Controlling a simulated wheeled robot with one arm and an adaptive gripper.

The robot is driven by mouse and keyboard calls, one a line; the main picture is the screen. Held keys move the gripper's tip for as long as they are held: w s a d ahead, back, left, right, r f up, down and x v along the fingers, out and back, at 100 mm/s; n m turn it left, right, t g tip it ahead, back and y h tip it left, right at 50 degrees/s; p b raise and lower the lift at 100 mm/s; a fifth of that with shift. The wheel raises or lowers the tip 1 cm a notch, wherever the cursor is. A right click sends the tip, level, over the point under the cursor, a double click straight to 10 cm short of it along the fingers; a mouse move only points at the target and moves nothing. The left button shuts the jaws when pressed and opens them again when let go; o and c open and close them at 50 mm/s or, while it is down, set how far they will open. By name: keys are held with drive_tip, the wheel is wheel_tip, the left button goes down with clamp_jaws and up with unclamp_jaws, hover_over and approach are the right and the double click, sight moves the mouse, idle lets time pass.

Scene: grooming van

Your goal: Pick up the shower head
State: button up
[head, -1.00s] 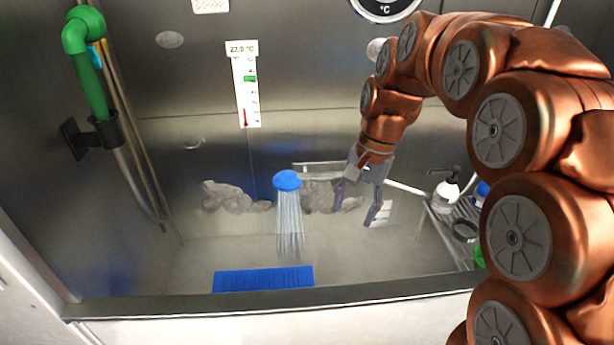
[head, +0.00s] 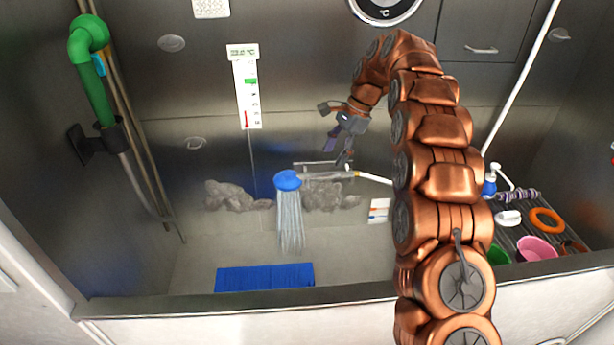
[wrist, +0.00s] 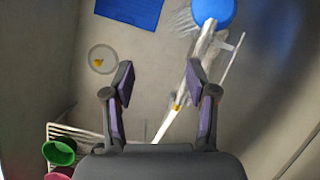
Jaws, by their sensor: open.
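The shower head has a round blue face (head: 288,180) with water streaming down from it. Its pale handle runs right to a white hose (head: 375,178), partly hidden by my arm. In the head view my gripper (head: 340,150) is just above the handle, pointing down. In the wrist view the blue head (wrist: 212,10) is at the top, and the handle slants down behind my right finger toward the lower middle. My gripper (wrist: 160,72) is open and empty, with the handle nearer its right finger. I cannot tell the exact gap to it.
A blue mat (head: 264,277) lies on the tub floor. A green pipe (head: 90,75) hangs in a holder at left. A thermometer strip (head: 246,90) is on the back wall. A rack at right holds a pink bowl (head: 536,248) and an orange ring (head: 547,219). The tub's front rim (head: 200,305) crosses below.

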sight(325, 173)
drive_tip(key=w+f+m, duration=0.1)
drive_tip(key=w, duration=0.1)
drive_tip(key=w+d+f+m+p, duration=0.1)
drive_tip(key=w+f, duration=0.1)
drive_tip(key=w, duration=0.1)
drive_tip(key=w+d+f+m, duration=0.1)
drive_tip(key=w+f, duration=0.1)
drive_tip(key=shift+w+f+m+p, duration=0.15)
drive_tip(key=shift+m+p, duration=0.15)
drive_tip(key=shift+w+d+f+m, duration=0.2)
drive_tip(key=shift+w+f+m, duration=0.15)
drive_tip(key=shift+f, duration=0.25)
drive_tip(key=shift+b+x, duration=0.55)
drive_tip(key=shift+x, duration=0.8)
drive_tip(key=shift+a+f+p, duration=0.45)
drive_tip(key=shift+a+f, duration=0.55)
drive_tip(key=shift+f, duration=0.25)
drive_tip(key=shift+x, duration=1.1)
drive_tip(key=shift+w, duration=0.15)
clamp_jaws()
